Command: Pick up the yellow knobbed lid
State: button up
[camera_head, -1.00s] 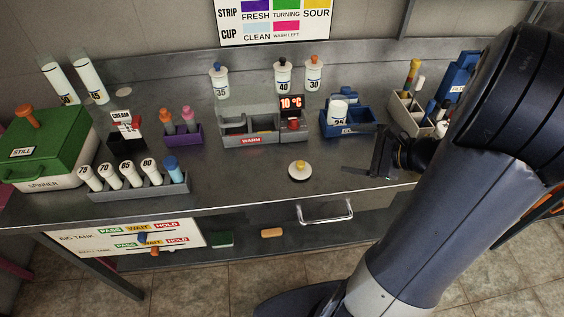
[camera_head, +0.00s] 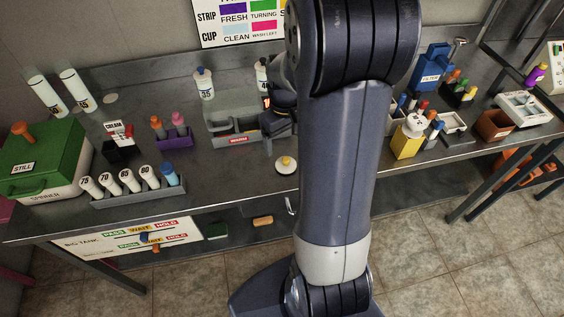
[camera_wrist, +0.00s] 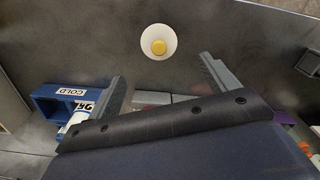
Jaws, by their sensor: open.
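The yellow knobbed lid (camera_head: 286,165) is a small pale disc with a yellow knob, lying on the grey metal bench right of the numbered tube rack. In the wrist view the lid (camera_wrist: 159,46) lies beyond the fingertips, between their lines and apart from them. My gripper (camera_wrist: 166,72) is open and empty, its two grey fingers spread wide. In the head view my gripper (camera_head: 272,118) is over the bench behind the lid, near the WARM tray, and is partly hidden by my arm.
The grey WARM tray (camera_head: 222,127) stands behind the lid. The tube rack (camera_head: 140,190) is to its left. A blue COLD box (camera_wrist: 52,104) with a white bottle is close to the left finger in the wrist view. The bench around the lid is clear.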

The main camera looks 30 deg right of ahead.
aim_at(286, 159)
notch_tip(286, 159, down, 3)
jog(key=shift+f, duration=0.1)
jog(key=shift+s+f+p, duration=0.15)
jog(key=shift+f+p, duration=0.15)
jog(key=shift+f, duration=1.05)
jog(key=shift+s+f+p, duration=0.15)
jog(key=shift+f+p, duration=0.15)
jog(key=shift+f, duration=1)
jog(key=shift+c, duration=0.5)
jog(key=c, duration=1)
jog(key=shift+o, duration=0.2)
